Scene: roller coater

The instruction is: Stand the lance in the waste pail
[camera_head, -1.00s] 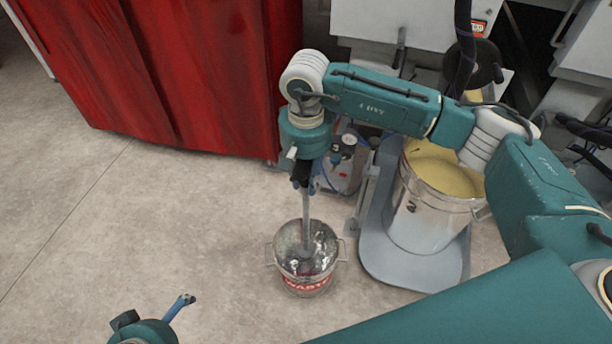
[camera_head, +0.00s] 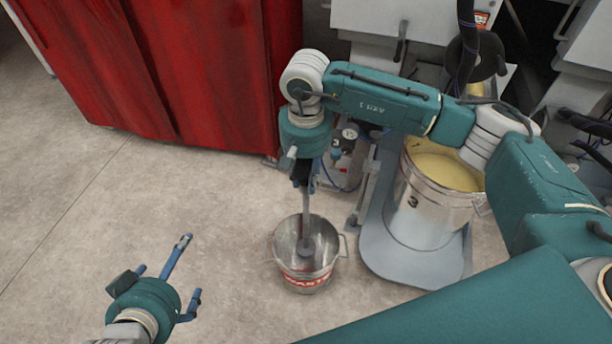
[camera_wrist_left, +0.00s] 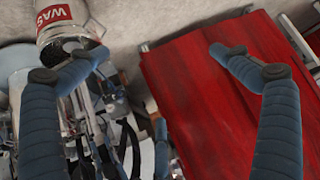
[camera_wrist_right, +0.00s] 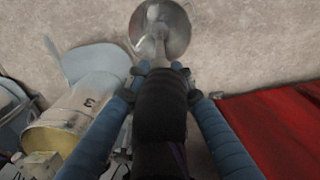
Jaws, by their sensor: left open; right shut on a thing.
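The lance (camera_head: 306,212) is a thin grey rod with a wider round foot and a black grip (camera_wrist_right: 160,105). My right gripper (camera_head: 303,183) is shut on its upper part and holds it roughly upright. Its foot appears inside the mouth of the waste pail (camera_head: 304,280), a small metal pail with two handles and a red label; I cannot tell whether it touches the bottom. The pail also shows in the right wrist view (camera_wrist_right: 180,35) and the left wrist view (camera_wrist_left: 50,40). My left gripper (camera_head: 190,268) is open and empty, left of the pail.
A large metal drum (camera_head: 425,215) of yellowish material stands on a grey-blue base (camera_head: 400,270) right of the pail. A red curtain-like cover (camera_head: 200,70) is at the back left. A gauge unit (camera_head: 347,135) is behind the lance. The floor (camera_head: 90,220) at left is clear.

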